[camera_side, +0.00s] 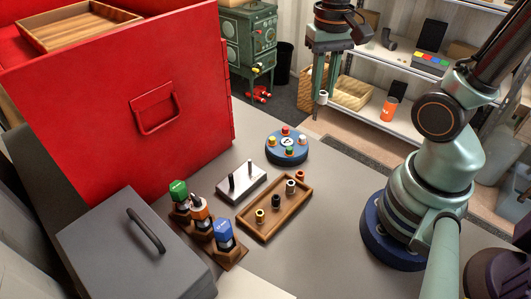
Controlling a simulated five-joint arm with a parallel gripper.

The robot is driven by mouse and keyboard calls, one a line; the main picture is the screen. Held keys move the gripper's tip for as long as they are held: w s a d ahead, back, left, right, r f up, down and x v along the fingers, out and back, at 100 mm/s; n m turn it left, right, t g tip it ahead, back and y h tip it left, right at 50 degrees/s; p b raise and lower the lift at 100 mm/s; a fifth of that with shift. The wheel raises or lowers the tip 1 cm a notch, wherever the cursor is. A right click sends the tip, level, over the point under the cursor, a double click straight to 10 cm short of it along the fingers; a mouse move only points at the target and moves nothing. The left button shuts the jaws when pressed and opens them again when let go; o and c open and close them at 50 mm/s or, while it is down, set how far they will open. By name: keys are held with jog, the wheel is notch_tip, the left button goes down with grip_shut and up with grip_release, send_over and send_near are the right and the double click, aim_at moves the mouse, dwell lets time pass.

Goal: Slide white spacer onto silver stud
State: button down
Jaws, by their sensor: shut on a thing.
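My gripper (322,97) hangs high at the top middle, well above the table, with its fingers pointing down. It is shut on a small white spacer (323,96) at the fingertips. A pale metal block (243,190) lies on the table, with two thin upright studs, one on the left (231,181) and one on the right (250,168). Both look dark at this size, and I cannot tell which is the silver one. The spacer is apart from both studs, up and to the right of the block in the picture.
A wooden tray (264,232) with several small coloured parts lies right of the block. A round blue holder (287,157) stands behind. A rack with bottles (230,257), a grey case (125,250) and a red chest (110,110) stand left. The table right of the tray is clear.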

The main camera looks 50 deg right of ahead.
jog(key=w+a+f+n, duration=0.2)
jog(key=w+a, duration=0.1)
jog(key=a, duration=0.1)
jog(key=w+a+f+n, duration=0.1)
jog(key=w+a+f, duration=0.2)
jog(key=a, duration=0.1)
jog(key=w+a+f+n, duration=0.2)
jog(key=w+a+f, duration=0.1)
jog(key=a, duration=0.1)
jog(key=shift+a+n, duration=0.3)
jog(key=shift+w+a+f, duration=0.1)
jog(key=shift+f, duration=2.05)
jog(key=shift+f, duration=2)
jog(key=c, duration=0.7)
grip_release()
jog(key=shift+o, duration=0.2)
jog(key=shift+r, duration=0.1)
jog(key=shift+r, duration=3.4)
